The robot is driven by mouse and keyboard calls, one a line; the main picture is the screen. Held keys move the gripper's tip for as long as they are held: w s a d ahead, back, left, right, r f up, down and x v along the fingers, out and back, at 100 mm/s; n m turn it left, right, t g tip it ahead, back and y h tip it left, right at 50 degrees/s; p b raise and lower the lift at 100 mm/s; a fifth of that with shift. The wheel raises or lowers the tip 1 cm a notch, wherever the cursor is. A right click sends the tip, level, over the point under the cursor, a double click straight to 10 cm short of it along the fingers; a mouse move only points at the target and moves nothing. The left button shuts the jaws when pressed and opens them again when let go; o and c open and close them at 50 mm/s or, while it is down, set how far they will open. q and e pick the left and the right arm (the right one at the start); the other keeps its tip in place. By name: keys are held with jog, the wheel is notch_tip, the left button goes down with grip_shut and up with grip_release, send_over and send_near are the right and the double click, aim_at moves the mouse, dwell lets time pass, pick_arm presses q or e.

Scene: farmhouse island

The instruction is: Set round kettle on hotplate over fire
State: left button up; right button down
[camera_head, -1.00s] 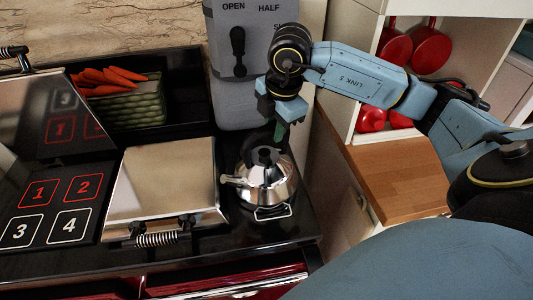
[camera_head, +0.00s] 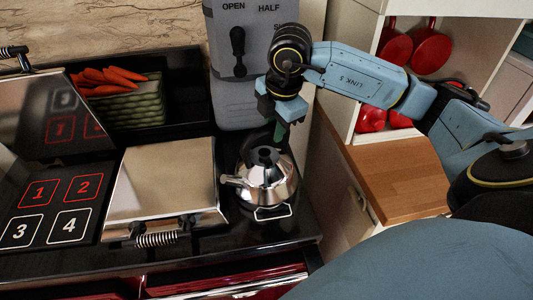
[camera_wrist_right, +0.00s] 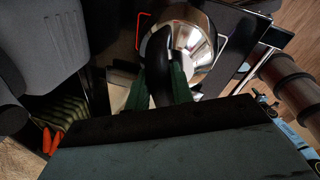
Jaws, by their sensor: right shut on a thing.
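The round kettle (camera_head: 266,186) is shiny metal with a black handle, upright at the right end of the black stove top. A wire rest shows at its front. My right gripper (camera_head: 280,131) comes down from above behind the handle. In the right wrist view its green fingers (camera_wrist_right: 160,84) are shut on the black handle (camera_wrist_right: 157,62), with the metal kettle body (camera_wrist_right: 196,38) beyond. A flat dark plate (camera_head: 52,208) with squares numbered 1 to 4, red and white, lies at the left. I see no fire. My left gripper is out of view.
A closed silver lid (camera_head: 165,180) with a coiled handle lies between the numbered plate and the kettle. A raised lid (camera_head: 45,115) stands at the left. Behind are a green basket (camera_head: 135,106) of carrots and a grey lever unit (camera_head: 238,85). A wooden counter (camera_head: 400,180) lies right.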

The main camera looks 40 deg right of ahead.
jog(key=shift+w+r+p, duration=0.1)
jog(key=shift+r+p, duration=1.65)
jog(key=shift+r, duration=0.9)
